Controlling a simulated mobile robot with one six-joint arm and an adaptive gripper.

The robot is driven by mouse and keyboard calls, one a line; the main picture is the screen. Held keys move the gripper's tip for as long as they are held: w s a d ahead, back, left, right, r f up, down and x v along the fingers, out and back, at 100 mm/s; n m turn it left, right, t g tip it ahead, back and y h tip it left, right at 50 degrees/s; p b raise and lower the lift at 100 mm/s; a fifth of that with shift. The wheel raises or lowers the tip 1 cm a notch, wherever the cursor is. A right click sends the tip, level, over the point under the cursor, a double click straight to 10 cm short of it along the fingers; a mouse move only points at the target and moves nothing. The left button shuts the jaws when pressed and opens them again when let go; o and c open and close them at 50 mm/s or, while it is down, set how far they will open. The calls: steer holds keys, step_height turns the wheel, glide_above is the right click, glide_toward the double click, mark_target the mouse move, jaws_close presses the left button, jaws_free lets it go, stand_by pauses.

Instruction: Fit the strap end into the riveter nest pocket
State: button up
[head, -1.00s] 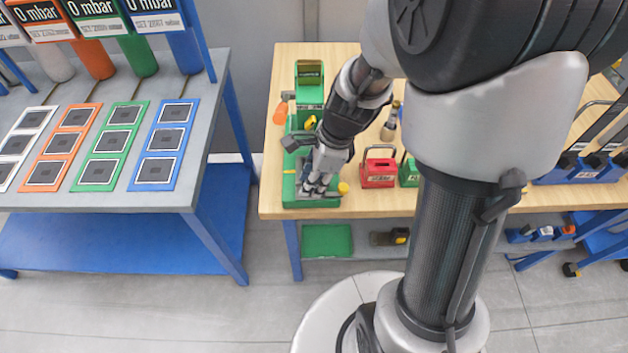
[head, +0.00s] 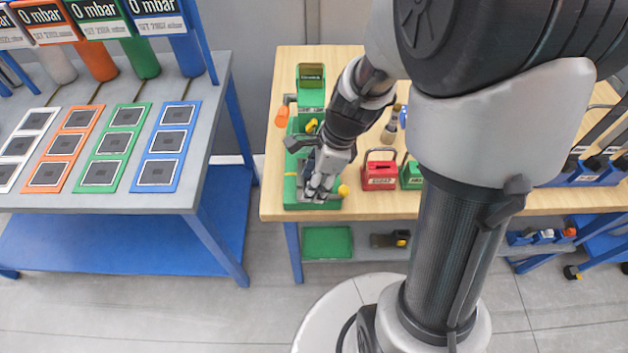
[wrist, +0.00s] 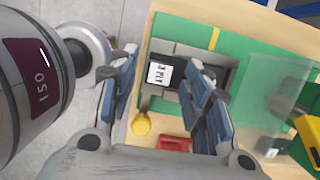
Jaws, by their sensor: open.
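My gripper (head: 320,192) is over the front of the green riveter base (head: 292,180) on the wooden bench. In the wrist view my gripper (wrist: 160,60) is open, with a blue-padded finger on each side. Between and beyond the fingers lies a dark strap end (wrist: 184,84) with a white printed label (wrist: 159,73). It lies at the grey nest (wrist: 188,50) on the green base (wrist: 240,52). The right finger covers part of the strap, so I cannot tell whether it is fully seated in the pocket.
A yellow knob (wrist: 141,124) sits beside the nest. A red box (head: 379,174) and a green box (head: 411,175) stand close to the right. An orange-handled part (head: 283,115) is at the base's left. A clear panel (wrist: 272,90) stands near the right finger.

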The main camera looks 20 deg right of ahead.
steer(key=p+v, duration=0.4)
steer(key=v, duration=0.8)
steer(key=s+a+r+n+t+h, duration=0.1)
steer(key=s+r+n, duration=0.4)
steer(key=n, duration=0.5)
steer(key=s+a+r+n+t+h, duration=0.1)
steer(key=s+a+r+n+t, duration=0.1)
steer(key=s+r+n, duration=0.4)
steer(key=s+n, duration=0.3)
steer(key=n, duration=0.2)
steer(key=shift+n+t+h, duration=0.3)
steer(key=shift+h, duration=0.1)
